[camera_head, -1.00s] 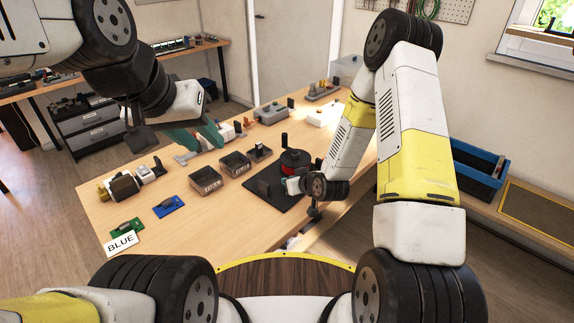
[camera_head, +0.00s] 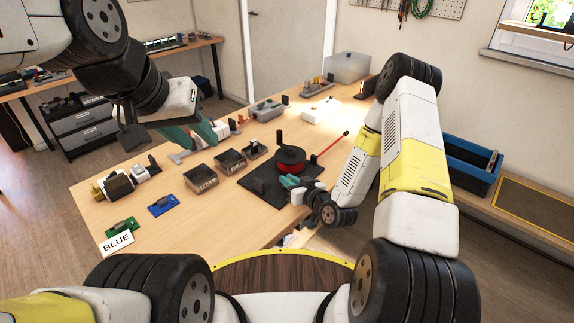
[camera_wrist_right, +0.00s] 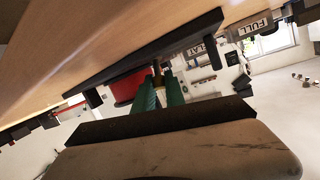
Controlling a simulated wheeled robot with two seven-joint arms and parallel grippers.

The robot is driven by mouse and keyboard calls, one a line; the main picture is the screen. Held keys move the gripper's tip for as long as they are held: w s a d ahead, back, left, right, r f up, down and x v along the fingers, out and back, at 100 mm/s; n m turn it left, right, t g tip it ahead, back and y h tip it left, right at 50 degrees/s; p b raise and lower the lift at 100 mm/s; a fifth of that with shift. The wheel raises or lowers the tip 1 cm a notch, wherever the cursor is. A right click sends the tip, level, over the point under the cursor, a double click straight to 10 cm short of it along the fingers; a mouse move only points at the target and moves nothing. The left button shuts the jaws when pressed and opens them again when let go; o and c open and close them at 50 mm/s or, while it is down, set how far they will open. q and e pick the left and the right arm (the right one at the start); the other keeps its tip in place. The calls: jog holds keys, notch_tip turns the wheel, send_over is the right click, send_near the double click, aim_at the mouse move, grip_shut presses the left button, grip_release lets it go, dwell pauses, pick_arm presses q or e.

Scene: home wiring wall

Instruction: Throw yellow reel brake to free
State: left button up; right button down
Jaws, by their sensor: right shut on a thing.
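The reel (camera_head: 291,161), red with a black top and a dark crank, stands on a black base plate (camera_head: 262,187) on the bench. In the right wrist view, the reel shows red (camera_wrist_right: 126,88) behind the fingers. My right gripper (camera_head: 289,181) is at the near side of the reel, low over the plate. In the right wrist view, its teal fingers (camera_wrist_right: 160,90) are shut on a small brass-yellow post, the brake (camera_wrist_right: 157,70), mostly hidden between them. My left gripper (camera_head: 195,133) hangs empty over the bench's left part, fingers apart.
Two dark labelled bins (camera_head: 230,161) stand left of the reel. A blue card (camera_head: 163,206), a green card (camera_head: 122,226) and a BLUE sign (camera_head: 117,241) lie at the front left. A white box (camera_head: 322,110) stands further back.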

jog(key=shift+f, duration=0.1)
jog(key=c, duration=1.7)
grip_release()
jog(key=v, duration=0.7)
jog(key=shift+s+d, duration=0.2)
jog(key=shift+s, duration=0.15)
jog(key=shift+w, duration=0.1)
